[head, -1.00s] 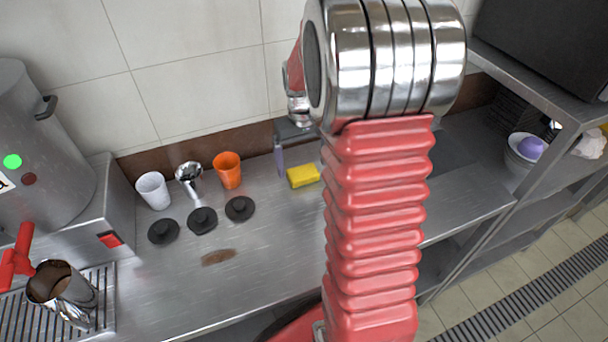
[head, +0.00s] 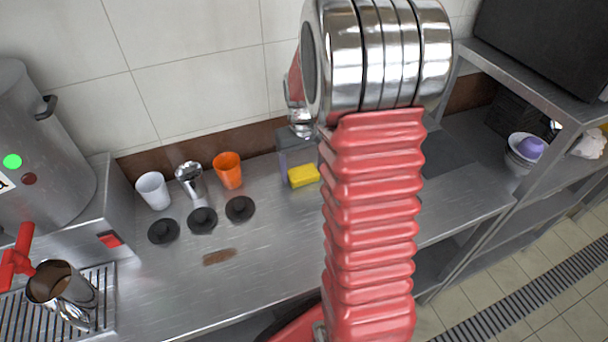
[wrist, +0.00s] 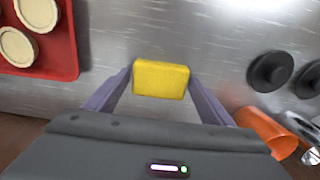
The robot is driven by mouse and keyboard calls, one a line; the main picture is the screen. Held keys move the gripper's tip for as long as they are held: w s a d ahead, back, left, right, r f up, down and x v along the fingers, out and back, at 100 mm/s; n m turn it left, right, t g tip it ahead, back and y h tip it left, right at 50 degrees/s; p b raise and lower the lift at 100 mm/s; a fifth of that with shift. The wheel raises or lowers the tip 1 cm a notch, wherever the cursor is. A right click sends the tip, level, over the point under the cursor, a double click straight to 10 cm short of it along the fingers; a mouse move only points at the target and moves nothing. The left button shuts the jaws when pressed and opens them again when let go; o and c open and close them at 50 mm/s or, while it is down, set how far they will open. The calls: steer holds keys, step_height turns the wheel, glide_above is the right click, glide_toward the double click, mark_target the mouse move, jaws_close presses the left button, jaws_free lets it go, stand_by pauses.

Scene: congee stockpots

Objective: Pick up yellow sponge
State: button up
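The yellow sponge (head: 304,175) lies on the steel counter, right of the orange cup. In the wrist view the sponge (wrist: 161,78) sits centred between the tips of my gripper's purple fingers. My gripper (wrist: 161,84) is open, with one finger at each side of the sponge and little or no visible gap. In the head view my gripper (head: 298,158) is low over the counter at the sponge, partly hidden behind my red arm. Whether the fingers touch the sponge is unclear.
The orange cup (head: 228,170), a white cup (head: 153,190) and several black lids (head: 202,220) stand left of the sponge. A red tray (wrist: 52,45) with pale round items shows in the wrist view. The tiled wall is close behind. A brown stain (head: 219,257) marks the counter.

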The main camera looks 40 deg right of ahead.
mark_target(303, 172)
steer(key=c, duration=0.9)
steer(key=shift+o, duration=0.2)
step_height(303, 172, up, 10)
stand_by(0.4)
steer(key=o, duration=0.5)
steer(key=c, duration=0.3)
